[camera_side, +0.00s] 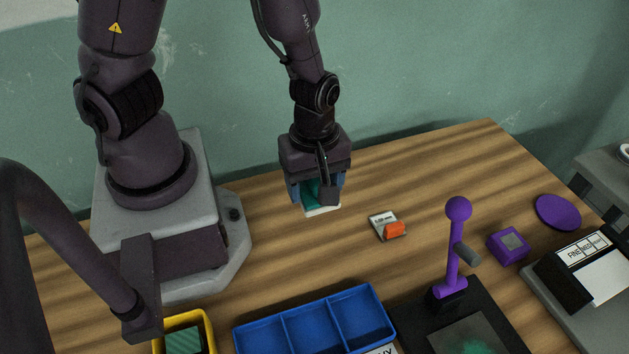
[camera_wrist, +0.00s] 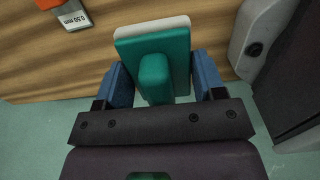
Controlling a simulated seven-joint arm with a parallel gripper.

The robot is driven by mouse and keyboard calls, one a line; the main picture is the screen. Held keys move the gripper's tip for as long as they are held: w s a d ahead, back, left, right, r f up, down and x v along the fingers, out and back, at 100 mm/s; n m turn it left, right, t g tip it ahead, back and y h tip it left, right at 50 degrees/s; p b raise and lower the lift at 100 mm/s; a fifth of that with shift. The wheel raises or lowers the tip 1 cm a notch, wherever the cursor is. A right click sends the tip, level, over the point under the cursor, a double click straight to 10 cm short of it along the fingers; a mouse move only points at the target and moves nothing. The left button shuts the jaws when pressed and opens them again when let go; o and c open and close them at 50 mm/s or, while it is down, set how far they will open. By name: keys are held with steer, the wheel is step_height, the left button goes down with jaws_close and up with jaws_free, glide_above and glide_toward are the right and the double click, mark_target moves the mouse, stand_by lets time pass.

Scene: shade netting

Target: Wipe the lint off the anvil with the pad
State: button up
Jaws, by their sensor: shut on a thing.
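The pad (camera_side: 322,211) is a teal block with a raised grip and a white underside. My gripper (camera_side: 317,192) is shut on its teal grip and holds it above the table. In the wrist view the pad (camera_wrist: 180,42) sits between the blue fingers of my gripper (camera_wrist: 160,80). A grey plate (camera_side: 468,335), which looks like the anvil, lies on a dark base at the bottom of the side view, partly cut off. Green fuzz (camera_side: 478,346), likely the lint, lies on it. The pad is well left of and behind the plate.
A purple lever (camera_side: 454,255) with a ball knob stands at the plate's back edge. A blue compartment tray (camera_side: 283,337) and a yellow bin (camera_side: 208,330) are in front. A labelled card with an orange piece (camera_side: 395,229), a purple block (camera_side: 508,246) and a purple disc (camera_side: 558,212) lie behind.

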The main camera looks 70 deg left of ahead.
mark_target(495, 342)
steer(key=w+d+m, duration=0.1)
steer(key=d+m, duration=0.1)
steer(key=d, duration=0.4)
steer(key=w+d+f+m, duration=0.1)
steer(key=d+m, duration=0.2)
steer(key=d, duration=0.3)
steer(key=w+d+f+m, duration=0.1)
steer(key=w+d+m, duration=0.1)
steer(key=d, duration=0.5)
steer(key=shift+f, duration=0.2)
steer(key=w+d+r+m, duration=0.25)
steer(key=w+d, duration=0.25)
steer(key=d, duration=0.6)
steer(key=shift+n, duration=0.25)
steer(key=shift+w+f, duration=0.15)
steer(key=shift+f, duration=3.2)
steer(key=shift+w+f, duration=0.55)
steer(key=shift+f, duration=0.05)
steer(key=shift+c, duration=0.3)
steer(key=shift+w, duration=3.25)
steer(key=shift+s, duration=4)
step_height(495, 342, up, 8)
steer(key=shift+w, duration=0.2)
steer(key=shift+r, duration=0.1)
